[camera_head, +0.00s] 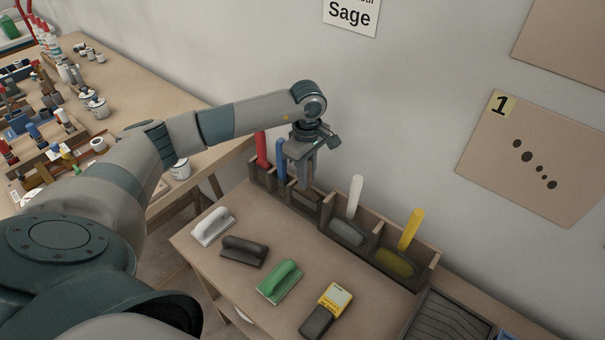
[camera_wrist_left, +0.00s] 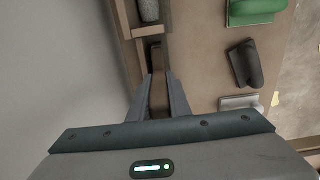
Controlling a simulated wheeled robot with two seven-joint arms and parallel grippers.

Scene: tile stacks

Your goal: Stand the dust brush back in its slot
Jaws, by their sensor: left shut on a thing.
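In the head view my left gripper (camera_head: 306,178) points down over the wooden slotted rack (camera_head: 330,207) against the wall. It is shut on a brown handle, which I take to be the dust brush; the handle (camera_wrist_left: 157,92) shows between the fingers in the left wrist view. The gripper is at the slot between the blue-handled tool (camera_head: 281,160) and the white-handled tool (camera_head: 354,197). The fingers hide much of the brush, and I cannot tell whether its lower end rests on the slot floor. My right gripper is not in view.
A yellow-handled tool (camera_head: 411,230) and a red-handled tool (camera_head: 261,150) stand in the rack. On the bench in front lie a white float (camera_head: 213,227), a dark float (camera_head: 244,251), a green float (camera_head: 280,281) and a yellow-black device (camera_head: 327,310). A dark tray (camera_head: 447,322) is at right.

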